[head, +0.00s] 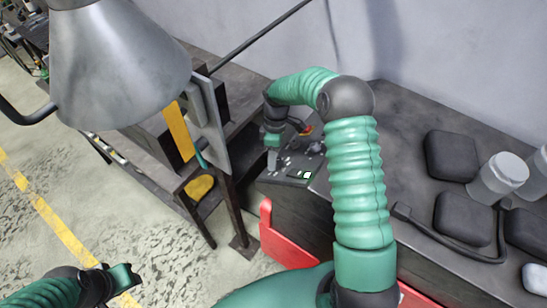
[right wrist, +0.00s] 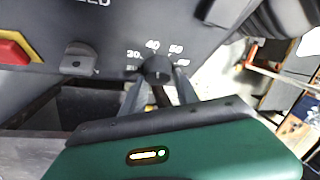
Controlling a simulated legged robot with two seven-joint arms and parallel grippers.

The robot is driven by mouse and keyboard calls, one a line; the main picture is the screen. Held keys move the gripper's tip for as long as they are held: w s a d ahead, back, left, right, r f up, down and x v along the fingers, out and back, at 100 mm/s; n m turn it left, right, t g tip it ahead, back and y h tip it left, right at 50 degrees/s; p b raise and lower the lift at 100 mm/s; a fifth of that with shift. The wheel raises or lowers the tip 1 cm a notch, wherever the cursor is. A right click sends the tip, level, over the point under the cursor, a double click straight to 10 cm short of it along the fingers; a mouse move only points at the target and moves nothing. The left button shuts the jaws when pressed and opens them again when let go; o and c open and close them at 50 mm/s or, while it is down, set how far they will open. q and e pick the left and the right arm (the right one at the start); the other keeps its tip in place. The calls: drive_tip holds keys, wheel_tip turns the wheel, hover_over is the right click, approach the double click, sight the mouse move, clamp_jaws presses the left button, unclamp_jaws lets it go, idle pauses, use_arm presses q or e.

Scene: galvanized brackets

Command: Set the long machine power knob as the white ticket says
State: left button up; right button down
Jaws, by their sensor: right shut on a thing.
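The round dark power knob (right wrist: 158,66) sits on the machine's dark panel in the right wrist view. White numbers arc above it, among them 40 and 50. My right gripper (right wrist: 157,92) is shut on this knob, one grey finger on each side. The knob's pointer direction is not clear. In the head view my right gripper (head: 272,160) reaches down to the panel and covers the knob. My left gripper (head: 125,278) is at the bottom left, away from the machine; its jaw opening is unclear. I cannot make out a readable white ticket.
A second knob (right wrist: 80,58) and a red button on yellow (right wrist: 14,50) are left of the gripped knob. A grey lamp shade (head: 115,65) hangs at the upper left. Dark pads (head: 452,155) and clear jars (head: 497,178) stand on the bench at right.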

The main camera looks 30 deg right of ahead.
drive_tip(key=shift+s+d, duration=0.15)
drive_tip(key=shift+f+m+t+h+b, duration=0.15)
drive_tip(key=shift+m+t+h+b, duration=0.3)
drive_tip(key=shift+m, duration=0.35)
drive_tip(key=shift+m+h+b, duration=0.6)
drive_tip(key=shift+m+h, duration=0.25)
drive_tip(key=shift+m, duration=0.35)
drive_tip(key=shift+s+m+t+h+b, duration=0.1)
drive_tip(key=shift+m+t+h+b, duration=0.35)
drive_tip(key=shift+m, duration=0.55)
drive_tip(key=shift+h, duration=0.25)
drive_tip(key=c, duration=1.2)
unclamp_jaws()
drive_tip(key=shift+o, duration=1.2)
drive_tip(key=shift+s, duration=0.15)
drive_tip(key=shift+o, duration=0.3)
